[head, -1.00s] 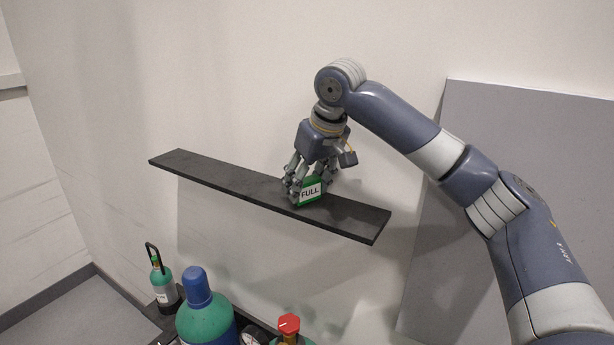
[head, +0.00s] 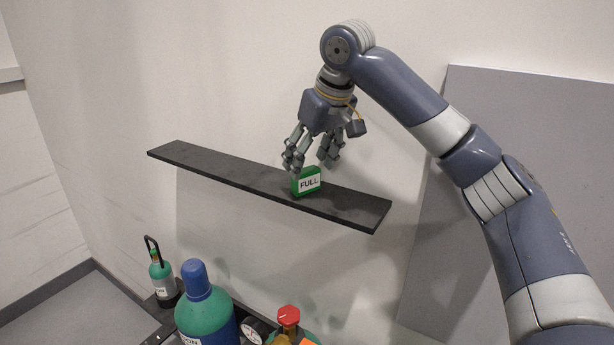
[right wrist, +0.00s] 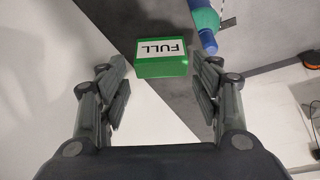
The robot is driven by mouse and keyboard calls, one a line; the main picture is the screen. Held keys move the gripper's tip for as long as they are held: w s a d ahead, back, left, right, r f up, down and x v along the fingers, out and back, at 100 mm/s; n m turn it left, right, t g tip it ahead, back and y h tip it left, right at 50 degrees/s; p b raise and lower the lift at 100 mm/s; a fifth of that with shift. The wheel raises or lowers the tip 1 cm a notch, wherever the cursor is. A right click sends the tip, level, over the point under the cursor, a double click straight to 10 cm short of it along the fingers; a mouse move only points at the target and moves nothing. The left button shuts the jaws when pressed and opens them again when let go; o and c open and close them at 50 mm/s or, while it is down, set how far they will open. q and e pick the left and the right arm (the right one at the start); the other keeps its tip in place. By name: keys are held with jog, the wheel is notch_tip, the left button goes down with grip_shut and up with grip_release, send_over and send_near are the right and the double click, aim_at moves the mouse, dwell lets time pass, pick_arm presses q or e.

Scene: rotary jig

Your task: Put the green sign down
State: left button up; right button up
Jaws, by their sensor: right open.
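The green sign (head: 306,181) stands on the dark shelf (head: 225,172), right of the shelf's middle, with its white "FULL" label facing out. My right gripper (head: 312,166) is open and empty just above the sign, its fingers apart. In the right wrist view the green sign (right wrist: 160,56) lies ahead between the open fingers of my right gripper (right wrist: 160,95), with a gap on both sides. My left gripper is in neither view.
Below the shelf stand a large green cylinder with a blue cap (head: 205,310), a small green cylinder (head: 161,275) and a red valve knob (head: 289,316). A grey panel (head: 570,130) leans at the right. The shelf's left part is clear.

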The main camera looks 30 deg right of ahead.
jog(key=b+v, duration=0.1)
jog(key=v, duration=0.7)
jog(key=shift+r, duration=0.15)
dwell(0.3)
